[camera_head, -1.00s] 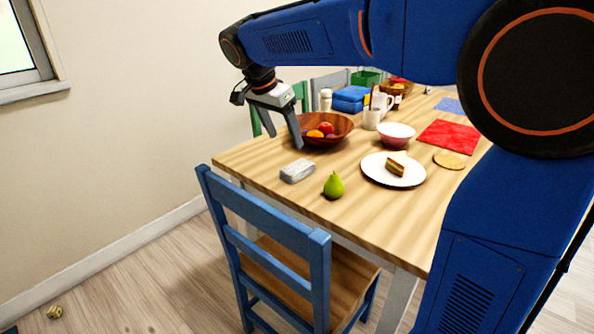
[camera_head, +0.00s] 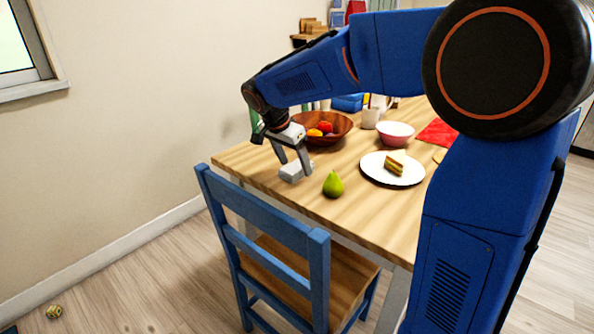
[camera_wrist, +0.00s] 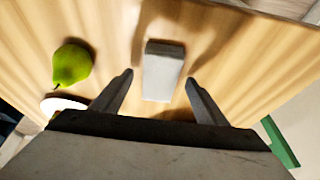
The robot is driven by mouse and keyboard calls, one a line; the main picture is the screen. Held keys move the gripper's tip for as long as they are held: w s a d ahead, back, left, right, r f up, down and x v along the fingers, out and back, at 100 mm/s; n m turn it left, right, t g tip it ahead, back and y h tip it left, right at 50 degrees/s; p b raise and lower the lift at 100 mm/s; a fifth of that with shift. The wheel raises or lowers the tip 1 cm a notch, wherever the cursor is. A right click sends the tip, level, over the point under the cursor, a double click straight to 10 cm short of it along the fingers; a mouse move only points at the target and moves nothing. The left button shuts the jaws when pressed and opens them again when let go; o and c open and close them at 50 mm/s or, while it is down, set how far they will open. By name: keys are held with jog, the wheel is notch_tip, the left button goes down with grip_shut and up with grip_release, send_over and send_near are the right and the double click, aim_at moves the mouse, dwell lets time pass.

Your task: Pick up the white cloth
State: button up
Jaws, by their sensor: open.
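The white cloth (camera_head: 293,172) is a small folded, pale grey-white block lying on the wooden table near its left edge. It also shows in the wrist view (camera_wrist: 163,70), upright in the picture and centred between the fingers. My gripper (camera_head: 296,168) is just above the cloth in the head view, with one finger in front of part of it. In the wrist view my gripper (camera_wrist: 158,85) is open, its two fingers spread wider than the cloth, with a gap on each side. Nothing is held.
A green pear (camera_head: 333,184) lies right of the cloth, and it shows at left in the wrist view (camera_wrist: 72,64). A white plate (camera_head: 372,171) with cake, a fruit bowl (camera_head: 342,122) and a pink bowl (camera_head: 395,133) stand beyond. A blue chair (camera_head: 262,205) stands in front.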

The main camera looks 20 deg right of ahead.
aim_at(294, 167)
jog(key=shift+d+f, duration=0.1)
jog(key=shift+f, duration=0.2)
jog(key=shift+c, duration=0.7)
jog(key=c, duration=1)
notch_tip(294, 167, up, 10)
jog(key=shift+o, duration=0.6)
